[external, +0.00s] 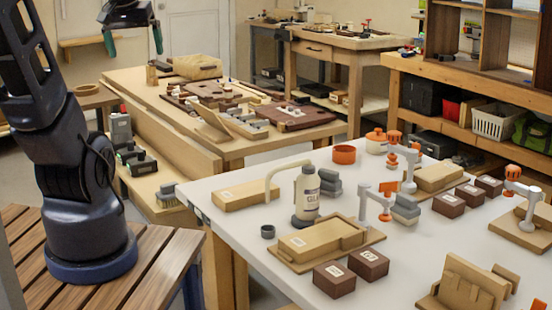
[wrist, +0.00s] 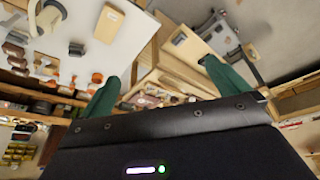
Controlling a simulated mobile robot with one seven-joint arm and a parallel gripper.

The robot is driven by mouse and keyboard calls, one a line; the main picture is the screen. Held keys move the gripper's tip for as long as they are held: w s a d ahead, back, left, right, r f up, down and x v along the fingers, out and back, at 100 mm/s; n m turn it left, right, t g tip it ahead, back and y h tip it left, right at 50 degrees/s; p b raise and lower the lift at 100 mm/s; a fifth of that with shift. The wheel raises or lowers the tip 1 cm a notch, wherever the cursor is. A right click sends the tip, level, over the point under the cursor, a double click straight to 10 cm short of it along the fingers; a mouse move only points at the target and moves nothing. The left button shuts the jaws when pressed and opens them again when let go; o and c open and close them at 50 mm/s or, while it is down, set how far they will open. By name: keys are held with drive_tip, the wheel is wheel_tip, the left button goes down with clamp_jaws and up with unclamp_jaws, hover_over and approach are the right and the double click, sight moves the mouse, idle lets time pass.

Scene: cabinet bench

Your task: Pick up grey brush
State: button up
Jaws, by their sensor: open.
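A grey brush (external: 167,195) with pale bristles lies on the low wooden ledge in front of the wooden workbench, left of the white table. My gripper (external: 133,42) is high at the top left of the external view, well above and apart from the brush. Its two green fingers are spread with nothing between them. The wrist view also shows my gripper (wrist: 160,72) open, with the benches tilted and far off beyond it. I cannot pick out the brush for sure in the wrist view.
Dark-handled tools (external: 138,160) and a grey can (external: 120,129) stand on the ledge behind the brush. The white table (external: 225,270) is close on the right, with a glue bottle (external: 306,195) and wooden blocks. A slatted wooden surface (external: 165,275) lies at front left.

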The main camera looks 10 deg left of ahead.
drive_tip(key=w+a+f+n+g, duration=0.15)
drive_tip(key=w+f, duration=0.25)
drive_tip(key=w, duration=0.9)
drive_tip(key=n+g, duration=0.3)
drive_tip(key=n, duration=0.3)
hover_over(169, 184)
drive_tip(key=shift+t, duration=0.25)
drive_tip(key=f, duration=4)
drive_tip(key=shift+w+a+f, duration=0.2)
drive_tip(key=shift+w, duration=0.05)
wheel_tip(169, 184, down, 6)
drive_tip(key=shift+f, duration=0.25)
drive_tip(key=shift+s+d+f, duration=0.1)
drive_tip(key=shift+s+f, duration=0.05)
drive_tip(key=shift+f, duration=1.15)
drive_tip(key=shift+s+d+f, duration=0.1)
drive_tip(key=shift+f, duration=1.15)
drive_tip(key=c, duration=0.9)
